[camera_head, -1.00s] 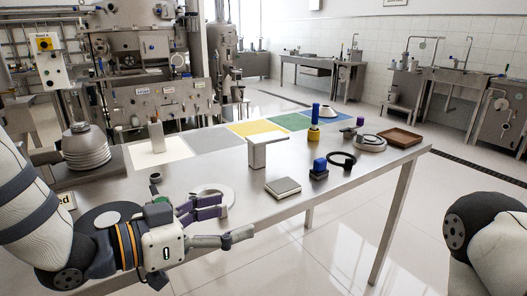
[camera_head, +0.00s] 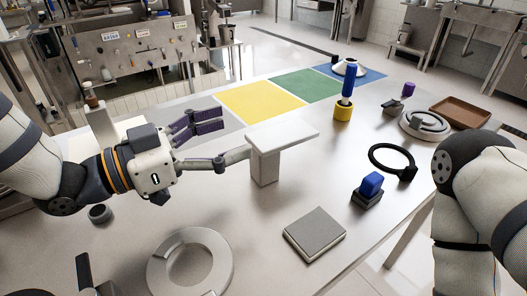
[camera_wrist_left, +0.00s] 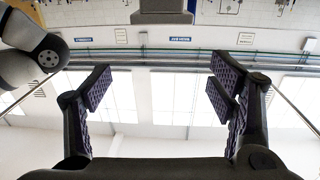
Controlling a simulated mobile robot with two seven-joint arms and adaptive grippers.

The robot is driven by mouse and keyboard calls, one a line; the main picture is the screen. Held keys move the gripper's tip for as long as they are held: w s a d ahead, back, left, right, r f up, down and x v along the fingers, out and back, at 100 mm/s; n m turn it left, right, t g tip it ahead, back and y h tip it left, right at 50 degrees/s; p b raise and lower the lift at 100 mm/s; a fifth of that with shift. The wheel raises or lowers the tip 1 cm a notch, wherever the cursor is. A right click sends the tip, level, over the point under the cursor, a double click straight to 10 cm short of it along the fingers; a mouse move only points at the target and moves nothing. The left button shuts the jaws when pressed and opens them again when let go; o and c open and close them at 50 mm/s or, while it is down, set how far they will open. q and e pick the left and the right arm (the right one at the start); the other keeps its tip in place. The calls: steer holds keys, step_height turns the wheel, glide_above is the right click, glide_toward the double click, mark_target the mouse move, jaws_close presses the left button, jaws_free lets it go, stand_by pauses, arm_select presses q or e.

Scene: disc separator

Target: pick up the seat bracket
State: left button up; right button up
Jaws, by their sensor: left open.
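The seat bracket (camera_head: 283,135) appears to be the pale grey piece with a flat top on an upright post, standing on the steel table. My left gripper (camera_head: 235,138) is open and empty just left of the bracket. Its fingers point toward the bracket, and the nearer fingertip is close to the flat top's left edge; I cannot tell whether they touch. In the left wrist view the open fingers (camera_wrist_left: 160,88) have nothing between them. A grey block (camera_wrist_left: 162,10) at that view's top edge may be part of the bracket. My right gripper is out of view; only my right arm shows.
A split ring (camera_head: 190,262) and a flat grey block (camera_head: 315,235) lie in front. A blue-topped piece (camera_head: 371,184), a black ring (camera_head: 391,160) and a yellow-based blue cylinder (camera_head: 346,98) stand to the right. Yellow (camera_head: 258,102) and green (camera_head: 308,86) mats lie behind.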

mark_target(252, 144)
arm_select(q)
step_height(252, 144, down, 5)
steer(key=shift+w+r+b, duration=0.1)
steer(key=shift+r+b, duration=0.05)
steer(key=shift+b, duration=0.15)
steer(key=x, duration=0.7)
steer(key=shift+w+d+r, duration=0.15)
steer(key=shift+d+r, duration=0.1)
steer(key=shift+r, duration=0.25)
jaws_close()
